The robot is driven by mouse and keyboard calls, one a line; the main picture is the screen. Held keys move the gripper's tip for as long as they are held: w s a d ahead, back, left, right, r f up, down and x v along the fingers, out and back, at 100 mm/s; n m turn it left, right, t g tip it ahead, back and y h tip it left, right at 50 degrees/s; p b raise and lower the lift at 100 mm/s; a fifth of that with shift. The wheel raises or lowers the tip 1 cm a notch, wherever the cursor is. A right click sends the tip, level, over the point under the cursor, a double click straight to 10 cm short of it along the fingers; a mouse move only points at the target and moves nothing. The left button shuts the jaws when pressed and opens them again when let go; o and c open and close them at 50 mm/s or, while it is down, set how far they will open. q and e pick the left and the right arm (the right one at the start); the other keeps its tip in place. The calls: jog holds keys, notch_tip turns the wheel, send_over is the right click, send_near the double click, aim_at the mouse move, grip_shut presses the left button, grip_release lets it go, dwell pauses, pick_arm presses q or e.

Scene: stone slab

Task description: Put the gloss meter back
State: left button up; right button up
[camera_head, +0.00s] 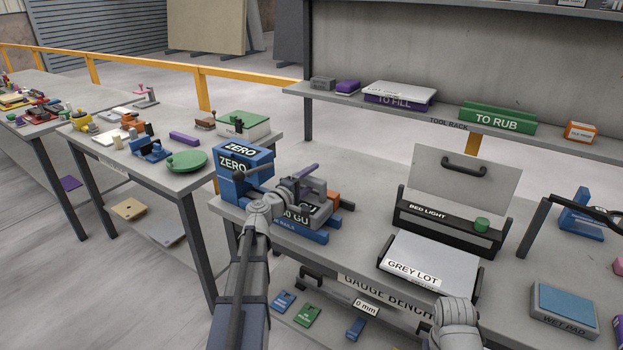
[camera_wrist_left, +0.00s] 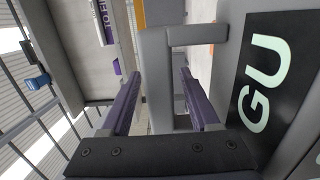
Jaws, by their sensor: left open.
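The gloss meter (camera_head: 316,196) is a grey block with a handle, sitting at the blue rails (camera_head: 312,236) on the bench. In the left wrist view its black face with "GU" (camera_wrist_left: 268,80) fills the right side. My left gripper (camera_head: 304,180) is at the meter's top. In the left wrist view its two purple fingers (camera_wrist_left: 160,92) are apart, with the grey handle (camera_wrist_left: 156,70) showing between them. I cannot tell whether they touch it.
A blue ZERO block (camera_head: 232,184) stands just left of the meter. The BED LIGHT box (camera_head: 446,222) and GREY LOT slab (camera_head: 437,262) are to the right. The tool rack shelf (camera_head: 410,113) runs behind. Bare bench shows between meter and slab.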

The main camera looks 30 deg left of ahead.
pick_arm(q)
jog(key=shift+r, duration=0.2)
jog(key=s+a, duration=0.1)
jog(key=s, duration=1.1)
jog(key=shift+a, duration=0.4)
